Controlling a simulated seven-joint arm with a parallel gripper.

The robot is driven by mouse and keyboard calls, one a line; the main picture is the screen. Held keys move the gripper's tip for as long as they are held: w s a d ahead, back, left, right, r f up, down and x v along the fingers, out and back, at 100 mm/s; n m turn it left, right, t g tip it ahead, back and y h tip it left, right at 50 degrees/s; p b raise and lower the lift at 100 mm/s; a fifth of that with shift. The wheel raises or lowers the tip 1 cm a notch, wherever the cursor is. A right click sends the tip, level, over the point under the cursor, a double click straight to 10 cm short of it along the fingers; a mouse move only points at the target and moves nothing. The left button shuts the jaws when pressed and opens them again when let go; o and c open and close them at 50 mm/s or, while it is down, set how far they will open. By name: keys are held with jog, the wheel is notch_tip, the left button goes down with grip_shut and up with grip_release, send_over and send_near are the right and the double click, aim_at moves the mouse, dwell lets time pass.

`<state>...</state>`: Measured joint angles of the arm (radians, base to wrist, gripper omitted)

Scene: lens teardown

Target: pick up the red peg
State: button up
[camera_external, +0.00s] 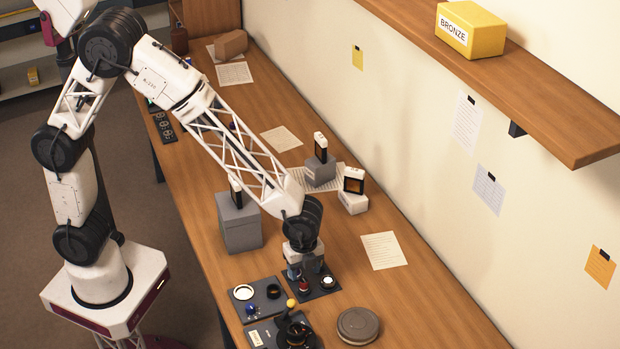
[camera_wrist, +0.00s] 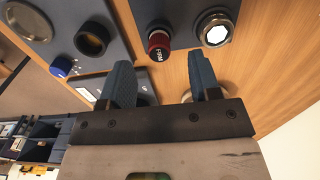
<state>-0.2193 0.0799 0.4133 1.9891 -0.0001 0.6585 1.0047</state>
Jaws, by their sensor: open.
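The red peg (camera_external: 304,286) stands on a dark plate (camera_external: 325,290) on the bench, beside a ring with a bright white centre (camera_external: 328,281). In the wrist view the red peg (camera_wrist: 159,44) has a dark ribbed cap and a small label, with the bright ring (camera_wrist: 215,29) to its right. My gripper (camera_external: 304,273) is just above the plate, near the peg. In the wrist view my gripper (camera_wrist: 162,80) has its two blue fingers apart with nothing between them. The peg shows beyond the fingertips, and I cannot tell the height gap.
A second dark plate (camera_external: 260,314) to the left holds a white ring (camera_external: 243,292), a black ring (camera_external: 273,291) and a blue knob (camera_external: 252,309). A yellow-topped black device (camera_external: 295,334) stands in front. A round brown disc (camera_external: 358,325) and a grey box (camera_external: 240,225) are nearby.

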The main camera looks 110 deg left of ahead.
aim_at(304, 280)
jog(key=shift+d+f, duration=0.15)
jog(key=shift+f, duration=1.05)
jog(key=shift+d+f, duration=0.1)
jog(key=shift+f, duration=1.1)
jog(key=shift+w, duration=0.1)
jog(key=c, duration=1)
jog(key=shift+r, duration=0.15)
jog(key=shift+r, duration=0.5)
jog(key=shift+s+r, duration=0.15)
jog(key=shift+r, duration=0.45)
jog(key=shift+s+r, duration=0.15)
jog(key=shift+r, duration=0.45)
jog(key=s+d, duration=0.1)
jog(key=s, duration=0.4)
jog(key=s+d+r, duration=0.1)
jog(key=s, duration=0.4)
jog(key=s+d, duration=0.1)
jog(key=s, duration=0.4)
jog(key=shift+d+r, duration=0.1)
jog(key=shift+r, duration=0.05)
